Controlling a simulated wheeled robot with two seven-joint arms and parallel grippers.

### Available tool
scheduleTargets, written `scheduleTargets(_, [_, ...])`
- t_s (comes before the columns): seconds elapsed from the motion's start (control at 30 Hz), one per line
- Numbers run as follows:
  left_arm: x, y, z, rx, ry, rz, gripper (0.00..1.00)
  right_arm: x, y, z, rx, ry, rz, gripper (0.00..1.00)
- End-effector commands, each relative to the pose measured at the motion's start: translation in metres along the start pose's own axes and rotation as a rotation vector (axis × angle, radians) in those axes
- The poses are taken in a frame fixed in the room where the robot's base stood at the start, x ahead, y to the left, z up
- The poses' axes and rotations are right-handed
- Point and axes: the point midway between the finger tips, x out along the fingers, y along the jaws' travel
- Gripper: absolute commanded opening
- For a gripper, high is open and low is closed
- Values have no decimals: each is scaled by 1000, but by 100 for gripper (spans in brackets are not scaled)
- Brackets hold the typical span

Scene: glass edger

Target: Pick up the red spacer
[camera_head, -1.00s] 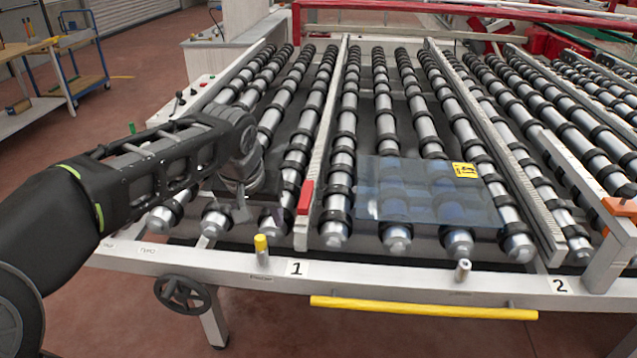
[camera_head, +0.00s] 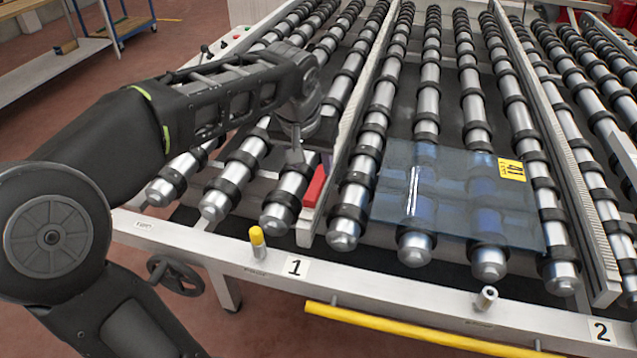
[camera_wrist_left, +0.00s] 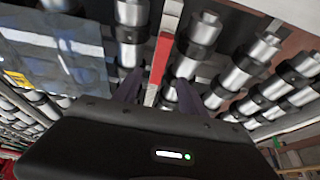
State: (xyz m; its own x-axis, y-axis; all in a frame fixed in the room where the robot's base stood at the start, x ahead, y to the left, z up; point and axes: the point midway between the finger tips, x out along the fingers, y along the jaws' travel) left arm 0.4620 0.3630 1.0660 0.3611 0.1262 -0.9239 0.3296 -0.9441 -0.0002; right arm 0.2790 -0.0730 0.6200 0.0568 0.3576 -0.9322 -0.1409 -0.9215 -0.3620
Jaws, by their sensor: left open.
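The red spacer (camera_head: 315,186) is a small red bar on the front end of the light rail between rollers, behind the label 1. It also shows in the left wrist view (camera_wrist_left: 157,62), in line with the gap between my fingers. My left gripper (camera_head: 311,155) is open, just behind and above the spacer in the head view. Its two dark fingers (camera_wrist_left: 160,92) stand apart in the wrist view, one to each side of the spacer's line. I cannot tell if they touch it. My right gripper is not in view.
A glass sheet with a yellow label (camera_head: 455,195) lies on the rollers right of the spacer. A yellow-capped post (camera_head: 258,241), a metal post (camera_head: 486,299) and a yellow bar (camera_head: 420,331) are along the front frame. A handwheel (camera_head: 175,277) is below.

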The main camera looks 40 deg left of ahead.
Motion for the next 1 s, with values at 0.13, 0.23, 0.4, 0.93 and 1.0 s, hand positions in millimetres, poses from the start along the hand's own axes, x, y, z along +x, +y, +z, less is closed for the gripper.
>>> scheduleTargets(0.13, [16, 0, 1, 0, -3, 0, 49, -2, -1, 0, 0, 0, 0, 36])
scheduleTargets(0.23, [22, 0, 0, 0, -2, 0, 49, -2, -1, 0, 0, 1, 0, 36])
scheduleTargets(0.4, [22, 0, 0, 0, 0, 0, 49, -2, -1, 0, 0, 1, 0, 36])
scheduleTargets(0.93, [71, 2, 2, 0, -3, -1, 49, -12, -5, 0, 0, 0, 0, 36])
scheduleTargets(1.0, [74, 2, 1, 0, 0, 0, 49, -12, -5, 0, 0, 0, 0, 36])
